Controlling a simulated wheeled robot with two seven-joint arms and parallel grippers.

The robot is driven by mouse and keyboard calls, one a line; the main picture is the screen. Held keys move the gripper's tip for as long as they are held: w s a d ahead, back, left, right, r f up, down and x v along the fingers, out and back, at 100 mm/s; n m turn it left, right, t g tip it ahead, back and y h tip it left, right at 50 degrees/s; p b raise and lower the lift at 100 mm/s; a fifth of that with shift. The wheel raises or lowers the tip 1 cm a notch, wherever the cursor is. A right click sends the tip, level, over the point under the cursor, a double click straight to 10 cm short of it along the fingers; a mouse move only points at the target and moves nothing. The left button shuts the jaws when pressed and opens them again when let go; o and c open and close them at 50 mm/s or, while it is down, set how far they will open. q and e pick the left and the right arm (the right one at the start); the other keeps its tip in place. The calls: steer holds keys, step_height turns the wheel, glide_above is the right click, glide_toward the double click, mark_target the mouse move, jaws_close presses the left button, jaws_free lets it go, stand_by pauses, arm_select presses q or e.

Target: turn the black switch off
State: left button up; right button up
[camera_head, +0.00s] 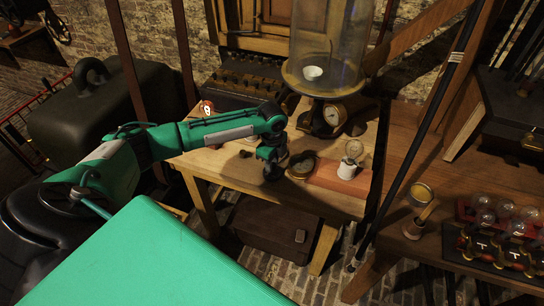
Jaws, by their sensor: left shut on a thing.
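My left arm reaches in from the left over the wooden table. Its gripper (274,170) points down at the table top and is shut on a small dark thing, which looks like the black switch (272,175). The fingers and the dim light hide most of the switch, so I cannot tell which way its lever stands. My right gripper is not in view.
A rack of glass bulbs (500,235) stands at right.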

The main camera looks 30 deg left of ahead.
arm_select(q)
steer(key=n+p, duration=0.2)
steer(key=p, duration=0.1)
steer(key=n+p, duration=0.6)
steer(key=shift+r, duration=0.3)
steer(key=n+p, duration=0.3)
steer(key=n, duration=0.1)
steer(key=shift+f+n+p, duration=0.2)
steer(key=shift+n+p, duration=0.95)
steer(key=shift+n, duration=0.55)
steer(key=o, duration=1)
